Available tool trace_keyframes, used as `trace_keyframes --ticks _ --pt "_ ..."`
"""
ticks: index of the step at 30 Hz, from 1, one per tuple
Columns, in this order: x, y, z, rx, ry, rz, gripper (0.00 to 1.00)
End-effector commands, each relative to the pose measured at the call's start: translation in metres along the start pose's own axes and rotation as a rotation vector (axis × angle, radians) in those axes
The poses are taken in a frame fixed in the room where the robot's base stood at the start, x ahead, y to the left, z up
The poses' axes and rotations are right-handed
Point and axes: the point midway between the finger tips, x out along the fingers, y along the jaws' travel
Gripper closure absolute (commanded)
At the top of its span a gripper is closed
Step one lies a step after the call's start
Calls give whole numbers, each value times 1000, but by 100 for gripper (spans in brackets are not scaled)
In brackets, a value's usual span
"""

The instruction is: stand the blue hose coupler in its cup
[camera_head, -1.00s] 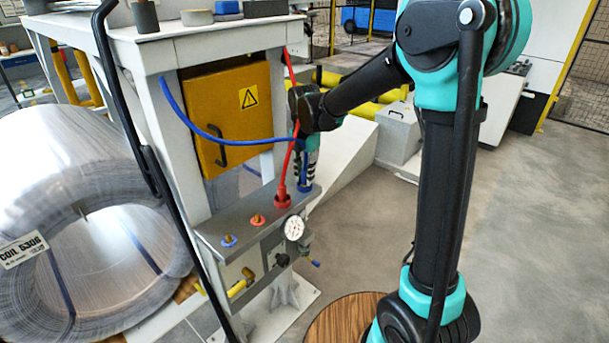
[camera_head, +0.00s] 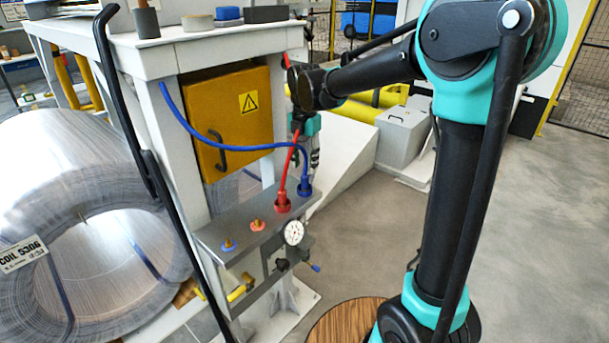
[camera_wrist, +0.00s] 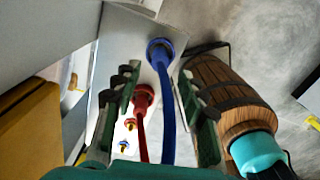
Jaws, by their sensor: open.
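The blue hose coupler (camera_head: 305,180) stands upright in the blue cup (camera_head: 305,193) at the far right end of the grey ledge. Its blue hose arcs up and left to the frame. In the wrist view the coupler (camera_wrist: 160,57) sits inside the round blue cup (camera_wrist: 153,44), with the hose running back between my fingers. My gripper (camera_head: 315,155) is above the coupler, partly hidden behind the hoses in the head view. In the wrist view my gripper (camera_wrist: 159,76) is open, with a finger on each side of the hose and a gap on both sides.
A red coupler (camera_head: 282,200) with its red hose stands close beside the blue one. Two small brass fittings (camera_head: 257,225) and a gauge (camera_head: 294,231) are farther along the ledge. The yellow cabinet (camera_head: 228,115) is behind. Open floor (camera_head: 370,230) lies to the right.

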Motion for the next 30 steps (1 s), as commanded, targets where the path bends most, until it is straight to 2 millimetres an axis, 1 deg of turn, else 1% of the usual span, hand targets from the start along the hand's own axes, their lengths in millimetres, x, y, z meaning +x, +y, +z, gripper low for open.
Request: trace_keyframes --ticks 1,3,6,9,15,17,19,20,23,26,27,29,30 --pt "-11 0 0 0 0 0 58" --pt "-23 0 0 0 0 0 58" --pt "-38 0 0 0 0 0 58" --pt "-48 0 0 0 0 0 58" --pt "-55 0 0 1 0 0 58" --pt "-54 -3 1 19 -1 2 58" --pt "-49 -11 3 79 -6 9 58" --pt "-46 -16 4 123 -9 14 58" --pt "-30 -44 10 345 -23 43 58" --pt "-7 -82 13 649 -35 85 58" --pt "2 -97 14 776 -38 106 58" --pt "16 -120 13 965 -40 136 58" --pt "26 -136 12 1093 -39 157 58"
